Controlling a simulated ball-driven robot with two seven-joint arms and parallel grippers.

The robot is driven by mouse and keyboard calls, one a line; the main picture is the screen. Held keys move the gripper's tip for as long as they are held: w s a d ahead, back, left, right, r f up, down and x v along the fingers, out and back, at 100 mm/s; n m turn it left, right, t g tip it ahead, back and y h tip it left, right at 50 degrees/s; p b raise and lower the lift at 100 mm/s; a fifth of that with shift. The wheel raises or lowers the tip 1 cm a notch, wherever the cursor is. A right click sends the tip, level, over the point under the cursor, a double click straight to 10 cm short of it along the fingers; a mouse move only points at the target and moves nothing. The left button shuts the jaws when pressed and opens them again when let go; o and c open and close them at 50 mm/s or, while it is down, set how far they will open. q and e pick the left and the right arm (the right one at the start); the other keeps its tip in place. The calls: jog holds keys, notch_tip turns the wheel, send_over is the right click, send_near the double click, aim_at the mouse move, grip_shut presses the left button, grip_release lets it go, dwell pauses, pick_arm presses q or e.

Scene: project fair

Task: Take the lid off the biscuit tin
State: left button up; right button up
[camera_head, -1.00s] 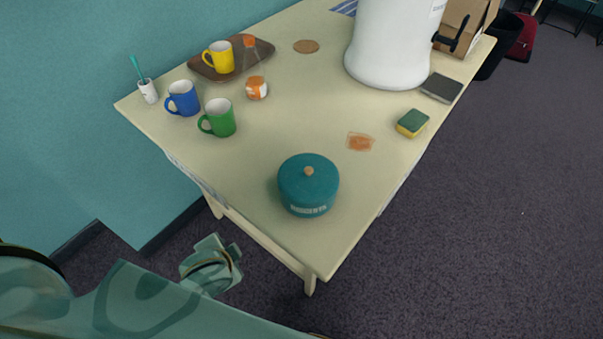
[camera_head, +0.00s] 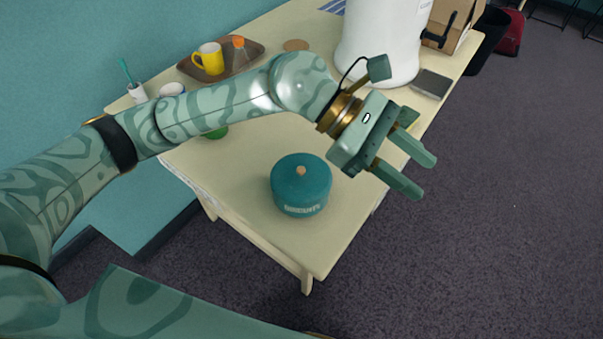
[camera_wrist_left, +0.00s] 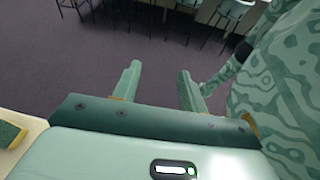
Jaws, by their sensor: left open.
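The teal biscuit tin (camera_head: 299,198) stands upright near the front corner of the table in the head view. Its lid (camera_head: 299,172) is on and has a small tan knob (camera_head: 301,170) on top. My left gripper (camera_head: 425,176) is open and empty, above and to the right of the tin, its fingers pointing away past the table's right edge. In the left wrist view the two fingers (camera_wrist_left: 157,88) are apart over grey floor, and the tin does not show.
The cream table (camera_head: 250,238) is clear around the tin. Behind my left arm are a yellow mug (camera_head: 208,59) on a brown tray (camera_head: 250,54), partly hidden mugs and a large white container (camera_head: 372,45). A dark flat box (camera_head: 432,83) lies at the right edge. A sponge (camera_wrist_left: 10,135) shows in the wrist view.

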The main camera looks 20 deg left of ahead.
pick_arm(q)
jog(key=w+a+f+m+y, duration=0.1)
jog(key=w+a+f+y, duration=0.2)
jog(key=a+y, duration=0.2)
jog(key=t+y, duration=0.2)
jog(key=y, duration=0.5)
send_over(301, 169)
jog(key=f, duration=0.9)
jog(key=shift+s+a+f+b, duration=0.2)
jog(key=shift+a+f+b, duration=0.05)
jog(key=shift+b, duration=0.15)
jog(key=f, duration=0.5)
jog(key=shift+w+d+f, duration=0.2)
jog(key=shift+w+f, duration=0.05)
jog(key=shift+f, duration=0.05)
grip_shut()
